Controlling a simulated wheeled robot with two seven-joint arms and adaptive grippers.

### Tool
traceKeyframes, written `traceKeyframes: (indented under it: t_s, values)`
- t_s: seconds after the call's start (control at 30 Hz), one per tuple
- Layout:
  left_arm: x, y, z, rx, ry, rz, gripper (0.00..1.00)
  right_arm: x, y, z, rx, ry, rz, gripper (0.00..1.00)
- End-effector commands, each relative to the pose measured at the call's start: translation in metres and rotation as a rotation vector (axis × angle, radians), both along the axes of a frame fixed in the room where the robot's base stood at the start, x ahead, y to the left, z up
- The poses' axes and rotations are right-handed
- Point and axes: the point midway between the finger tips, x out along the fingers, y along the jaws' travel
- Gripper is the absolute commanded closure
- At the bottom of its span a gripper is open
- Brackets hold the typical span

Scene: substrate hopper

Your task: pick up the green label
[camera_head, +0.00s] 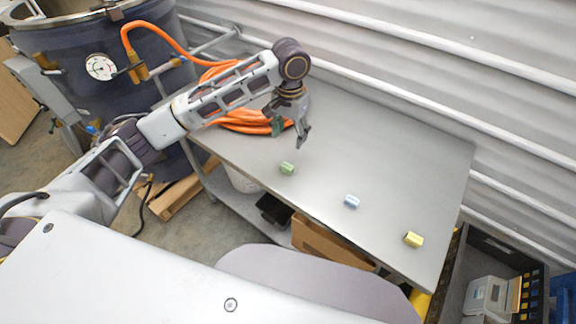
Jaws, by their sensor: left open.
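The green label (287,168) is a small block lying on the grey metal table (400,150), near its front edge on the left. A light blue label (351,201) and a yellow label (413,240) lie further right along the same edge. My left gripper (303,142) is above the table, pointing down, a little above and right of the green label in the picture. It is open and empty, and apart from the label. My right gripper is not in view.
A coiled orange hose (245,122) lies on the table's left end beside a dark tank (110,95) with a gauge. A corrugated wall (450,60) runs behind the table. A dark crate (500,255) stands to the right. The table's middle is clear.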

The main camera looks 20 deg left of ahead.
Motion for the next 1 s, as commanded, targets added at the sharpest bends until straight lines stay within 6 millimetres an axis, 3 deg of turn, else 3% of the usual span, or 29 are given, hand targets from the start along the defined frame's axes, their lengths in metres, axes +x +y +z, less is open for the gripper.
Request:
traceKeyframes:
  t_s: [0.37, 1.0]
  values:
    - [0.000, 0.000, -0.012, 0.001, 0.002, 0.001, 0.38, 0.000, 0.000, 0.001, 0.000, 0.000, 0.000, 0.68]
    - [0.000, 0.000, -0.084, 0.000, 0.000, 0.000, 0.38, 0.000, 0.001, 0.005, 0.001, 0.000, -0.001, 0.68]
